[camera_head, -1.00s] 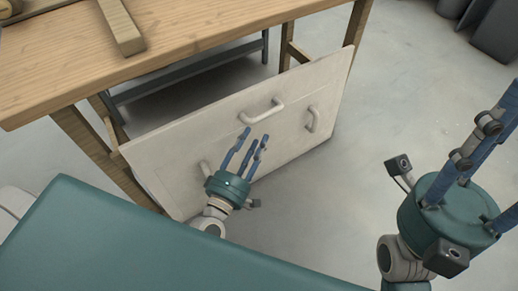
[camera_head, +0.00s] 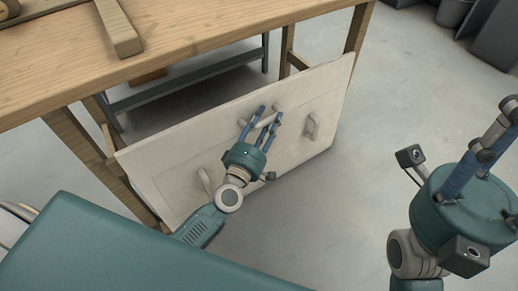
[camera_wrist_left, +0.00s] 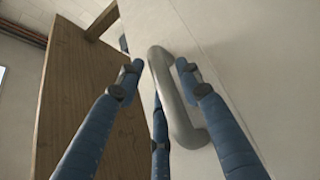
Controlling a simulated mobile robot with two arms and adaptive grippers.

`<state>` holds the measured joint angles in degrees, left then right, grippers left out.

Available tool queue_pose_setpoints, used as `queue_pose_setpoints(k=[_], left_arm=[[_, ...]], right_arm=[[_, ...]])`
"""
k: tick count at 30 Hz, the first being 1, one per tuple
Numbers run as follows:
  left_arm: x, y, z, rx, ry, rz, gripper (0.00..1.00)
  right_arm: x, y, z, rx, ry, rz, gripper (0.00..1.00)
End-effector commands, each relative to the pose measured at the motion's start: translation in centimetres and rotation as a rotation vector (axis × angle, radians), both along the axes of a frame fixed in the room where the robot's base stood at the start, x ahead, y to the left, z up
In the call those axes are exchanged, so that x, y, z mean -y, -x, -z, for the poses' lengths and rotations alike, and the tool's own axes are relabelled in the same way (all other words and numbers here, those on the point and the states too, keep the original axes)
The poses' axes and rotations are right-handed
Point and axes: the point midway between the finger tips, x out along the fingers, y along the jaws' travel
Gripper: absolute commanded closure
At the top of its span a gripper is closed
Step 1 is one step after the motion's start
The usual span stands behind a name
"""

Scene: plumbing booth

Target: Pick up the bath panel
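The bath panel (camera_head: 172,156) is a flat off-white board leaning against the wooden workbench, with several pale handles on its face. My left gripper (camera_head: 263,122) is at the upper middle handle (camera_head: 249,125). In the left wrist view, my left gripper (camera_wrist_left: 158,80) has its blue fingers spread apart around the grey handle (camera_wrist_left: 172,95), with a gap to the fingers on the sides. The fingers are not closed on it. My right gripper (camera_head: 490,140) is at the right, away from the panel; its fingertips are partly cut off by the frame.
The wooden workbench (camera_head: 200,35) stands behind the panel, with a wooden block (camera_head: 118,28) on top. Its leg (camera_head: 80,135) is beside the panel's left end. Grey floor (camera_head: 400,110) is open to the right. Dark bins (camera_head: 497,40) stand at the far right.

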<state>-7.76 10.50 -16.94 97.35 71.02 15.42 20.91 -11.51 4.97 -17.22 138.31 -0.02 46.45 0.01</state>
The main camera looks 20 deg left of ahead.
Motion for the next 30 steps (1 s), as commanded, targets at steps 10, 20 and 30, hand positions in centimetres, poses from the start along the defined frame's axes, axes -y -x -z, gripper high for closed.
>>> queue_pose_setpoints(k=[10, 20, 30], left_arm=[[0.0, 0.0, 0.0, 0.0, -0.001, 0.0, 1.0], [-0.1, -0.1, -0.6, 0.01, -0.002, -0.003, 1.0], [-0.2, -0.1, -2.3, 0.012, -0.002, -0.005, 1.0]], right_arm=[[0.0, 0.1, -0.1, 0.003, -0.001, 0.0, 0.6], [0.1, 0.1, -0.2, 0.005, -0.003, 0.0, 0.6], [0.3, 0.4, -0.3, -0.018, -0.011, 0.0, 0.6]])
